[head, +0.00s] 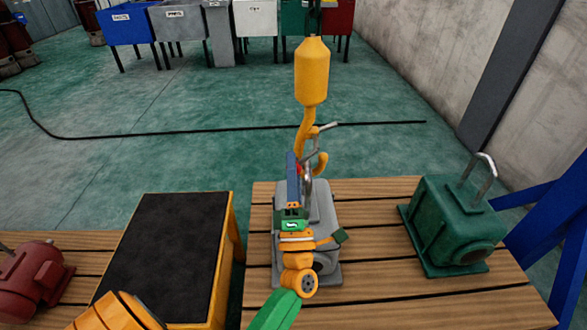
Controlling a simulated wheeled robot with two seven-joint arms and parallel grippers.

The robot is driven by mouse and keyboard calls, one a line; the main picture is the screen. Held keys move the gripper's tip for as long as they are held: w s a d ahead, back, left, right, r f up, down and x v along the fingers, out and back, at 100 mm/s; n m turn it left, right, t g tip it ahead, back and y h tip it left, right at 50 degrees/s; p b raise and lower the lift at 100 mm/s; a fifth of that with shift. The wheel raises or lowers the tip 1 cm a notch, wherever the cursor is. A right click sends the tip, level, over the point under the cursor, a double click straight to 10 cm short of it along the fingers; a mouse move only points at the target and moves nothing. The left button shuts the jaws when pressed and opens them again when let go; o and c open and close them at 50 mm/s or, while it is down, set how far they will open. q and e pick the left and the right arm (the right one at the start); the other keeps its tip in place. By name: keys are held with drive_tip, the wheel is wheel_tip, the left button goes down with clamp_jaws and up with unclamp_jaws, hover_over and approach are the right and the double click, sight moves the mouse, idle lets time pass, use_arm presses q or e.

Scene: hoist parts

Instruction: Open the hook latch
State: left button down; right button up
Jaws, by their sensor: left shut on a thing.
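The yellow crane hook (312,75) hangs at the centre, its curved lower end above the far edge of the wooden table. The grey hook latch (321,129) lies across the hook's opening, with its lever sticking out to the upper right. My left gripper (298,168) reaches up from below with its fingers at the latch's lower end. It is shut on the latch, though the fingers partly hide the contact. A grey part with a metal lifting loop (308,183) stands on the table under the gripper, partly covered by my arm. My right gripper is out of view.
A green motor-like part (455,228) with a lifting loop stands at right on the wooden table (390,300). A black-topped yellow block (165,255) and a red motor (35,280) are at left. Coloured bins (255,18) stand far back.

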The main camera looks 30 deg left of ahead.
use_arm(q)
drive_tip(key=c, duration=0.5)
unclamp_jaws()
drive_tip(key=shift+r, duration=0.1)
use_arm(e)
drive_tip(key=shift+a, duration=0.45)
